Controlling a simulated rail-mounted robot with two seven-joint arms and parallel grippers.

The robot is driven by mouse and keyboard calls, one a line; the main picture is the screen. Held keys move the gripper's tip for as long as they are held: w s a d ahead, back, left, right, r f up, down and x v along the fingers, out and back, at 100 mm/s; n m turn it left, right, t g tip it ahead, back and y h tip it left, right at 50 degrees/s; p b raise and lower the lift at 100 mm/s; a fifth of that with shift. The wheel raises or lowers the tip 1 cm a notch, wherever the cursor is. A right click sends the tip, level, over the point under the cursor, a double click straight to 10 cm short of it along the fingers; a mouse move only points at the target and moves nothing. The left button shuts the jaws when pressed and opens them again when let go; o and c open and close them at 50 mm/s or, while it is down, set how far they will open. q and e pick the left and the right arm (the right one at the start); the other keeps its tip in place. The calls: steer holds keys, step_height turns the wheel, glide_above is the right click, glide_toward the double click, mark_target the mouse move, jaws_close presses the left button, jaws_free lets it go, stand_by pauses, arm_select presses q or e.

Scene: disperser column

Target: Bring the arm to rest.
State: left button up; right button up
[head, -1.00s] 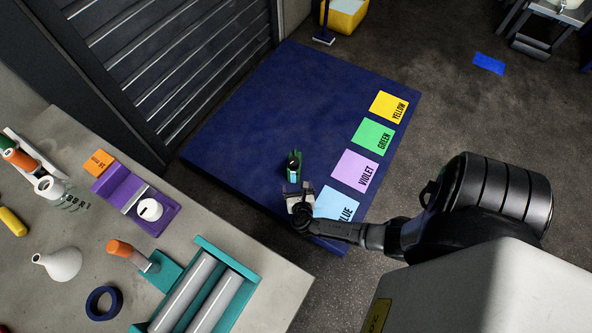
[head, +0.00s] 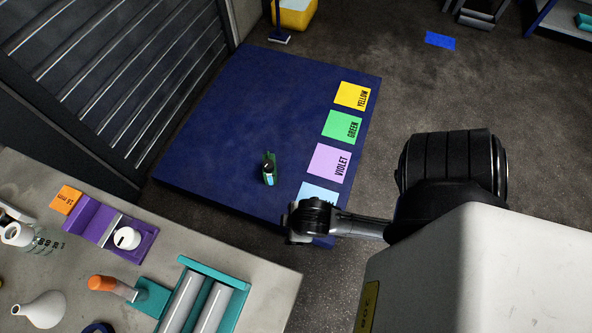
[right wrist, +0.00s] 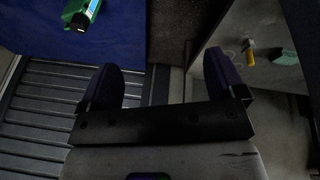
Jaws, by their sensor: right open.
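My right arm comes in from the right in the head view. Its gripper (head: 300,222) is near the blue label card (head: 318,192) at the front corner of the dark blue platform (head: 225,130), and its fingers are hard to make out there. In the right wrist view the gripper (right wrist: 168,85) has its two fingers wide apart with nothing between them. A green bottle with a black cap (head: 269,170) stands on the platform, apart from the gripper. It also shows at the top left of the right wrist view (right wrist: 80,14). My left gripper is not in view.
Yellow (head: 352,95), green (head: 342,127) and violet (head: 329,163) cards lie along the platform's right edge. A grey bench (head: 240,255) at lower left holds a purple stand (head: 95,222), a teal roller unit (head: 205,300) and bottles.

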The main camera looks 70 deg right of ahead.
steer(key=shift+s+a+r+m+y, duration=0.2)
steer(key=shift+s+a+r+y, duration=0.15)
steer(key=shift+r, duration=0.3)
steer(key=shift+s+a+r+m+y, duration=0.25)
steer(key=shift+a+r, duration=0.2)
steer(key=shift+r, duration=0.15)
